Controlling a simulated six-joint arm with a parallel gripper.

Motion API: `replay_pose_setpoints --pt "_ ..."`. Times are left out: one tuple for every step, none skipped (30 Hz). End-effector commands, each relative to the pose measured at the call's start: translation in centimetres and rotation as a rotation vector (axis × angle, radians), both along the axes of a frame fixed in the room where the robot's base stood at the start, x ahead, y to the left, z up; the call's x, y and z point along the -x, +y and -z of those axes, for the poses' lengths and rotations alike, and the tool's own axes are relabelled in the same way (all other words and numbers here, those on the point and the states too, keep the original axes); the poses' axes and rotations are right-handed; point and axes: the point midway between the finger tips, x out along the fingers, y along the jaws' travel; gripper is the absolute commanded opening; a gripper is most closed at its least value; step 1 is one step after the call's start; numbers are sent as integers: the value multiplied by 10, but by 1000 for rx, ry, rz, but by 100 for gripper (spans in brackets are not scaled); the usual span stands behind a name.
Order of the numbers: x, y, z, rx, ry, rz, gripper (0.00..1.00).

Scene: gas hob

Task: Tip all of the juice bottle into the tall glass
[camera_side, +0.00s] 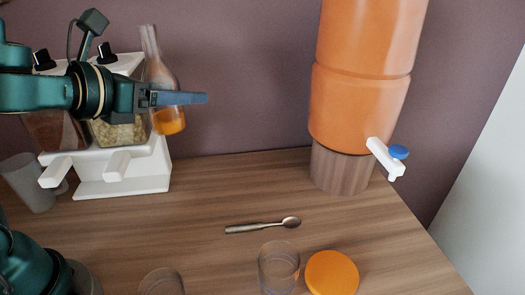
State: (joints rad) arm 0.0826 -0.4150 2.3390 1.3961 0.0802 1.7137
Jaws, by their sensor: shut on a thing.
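The juice bottle (152,45) is clear, with a narrow neck at the top and a little orange juice low inside. My gripper (190,98) is shut on it around the middle and holds it above the counter, mouth up and leaning slightly. The fingers hide part of its body. A clear, empty-looking glass (278,268) stands at the front, well below and right of the gripper. Another clear glass (162,283) is cut off by the bottom edge. I cannot tell which one is the tall glass.
A white cereal dispenser (125,185) stands behind the gripper. A grey cup (27,180) tilts at left. A spoon (262,226) lies mid-counter. An orange round thing (332,272) is beside the glass. A large orange drinks dispenser (360,105) with a white tap stands back right.

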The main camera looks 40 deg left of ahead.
Motion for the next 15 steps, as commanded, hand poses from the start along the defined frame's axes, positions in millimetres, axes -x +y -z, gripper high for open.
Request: replay_pose_setpoints --pt "-3 -7 0 1 6 18 1" --pt "-4 -11 0 2 9 27 1" --pt "-4 -13 1 2 13 31 1" --pt "-5 -14 2 3 16 35 1" --pt "-5 -16 2 3 19 42 1" --pt "-6 -19 3 3 22 48 1" --pt "-6 -21 3 3 24 52 1" --pt "-7 -23 3 4 25 57 1" --pt "-8 -29 3 2 26 74 1" --pt "-9 -33 2 1 26 85 1" --pt "-10 -36 2 0 27 93 1" --pt "-12 -41 1 -1 27 104 1" --pt "-12 -44 2 0 28 114 1" --pt "-13 -47 2 -1 29 120 1" --pt "-14 -52 2 -1 29 131 1"
